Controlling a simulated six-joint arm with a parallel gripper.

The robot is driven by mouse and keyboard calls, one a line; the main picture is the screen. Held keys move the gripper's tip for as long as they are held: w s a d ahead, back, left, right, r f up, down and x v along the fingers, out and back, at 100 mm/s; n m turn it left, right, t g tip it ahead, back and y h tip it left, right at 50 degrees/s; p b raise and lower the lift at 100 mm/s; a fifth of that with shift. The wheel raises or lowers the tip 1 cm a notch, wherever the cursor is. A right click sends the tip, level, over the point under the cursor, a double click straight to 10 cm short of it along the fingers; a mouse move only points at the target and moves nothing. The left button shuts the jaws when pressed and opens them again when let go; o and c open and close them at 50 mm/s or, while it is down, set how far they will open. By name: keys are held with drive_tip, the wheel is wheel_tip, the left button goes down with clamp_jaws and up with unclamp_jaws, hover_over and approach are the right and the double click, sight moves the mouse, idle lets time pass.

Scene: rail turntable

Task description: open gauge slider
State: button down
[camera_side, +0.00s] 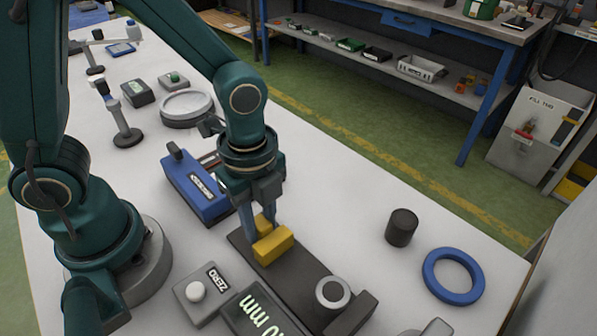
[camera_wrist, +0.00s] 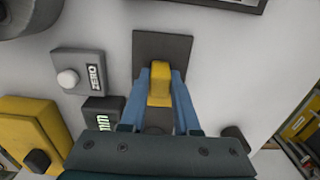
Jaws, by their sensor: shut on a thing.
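The gauge (camera_side: 308,292) is a dark rail lying on the white table, with a yellow slider (camera_side: 273,246) on it. A round grey piece (camera_side: 332,292) stands at the rail's near right end. My gripper (camera_side: 262,232) points down and is shut on the yellow slider, one blue finger on either side. The wrist view shows the slider (camera_wrist: 160,84) between the two fingers, above the dark rail (camera_wrist: 163,48). A display (camera_side: 262,312) reading in mm stands beside the rail; its digits are partly cut off. The fingers and palm hide part of the rail in the wrist view.
A grey ZERO box (camera_side: 203,294) with a white button sits left of the rail. A blue box (camera_side: 196,187) stands behind. A dark cylinder (camera_side: 401,228) and a blue ring (camera_side: 453,276) lie to the right, with bare table between them and the rail.

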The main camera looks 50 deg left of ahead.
sight(259, 220)
drive_tip(key=c, duration=0.6)
unclamp_jaws()
drive_tip(key=shift+a, duration=0.1)
drive_tip(key=shift+c, duration=0.2)
drive_tip(key=shift+r, duration=2.55)
drive_tip(key=shift+w, duration=0.1)
drive_tip(key=s+a+r+n+t, duration=0.3)
drive_tip(key=a+r+n+t, duration=0.2)
drive_tip(key=n, duration=1.3)
wheel_tip(259, 220, up, 3)
drive_tip(key=shift+s+a+f+t, duration=0.1)
drive_tip(key=shift+s+a+t, duration=0.15)
drive_tip(key=shift+a, duration=0.5)
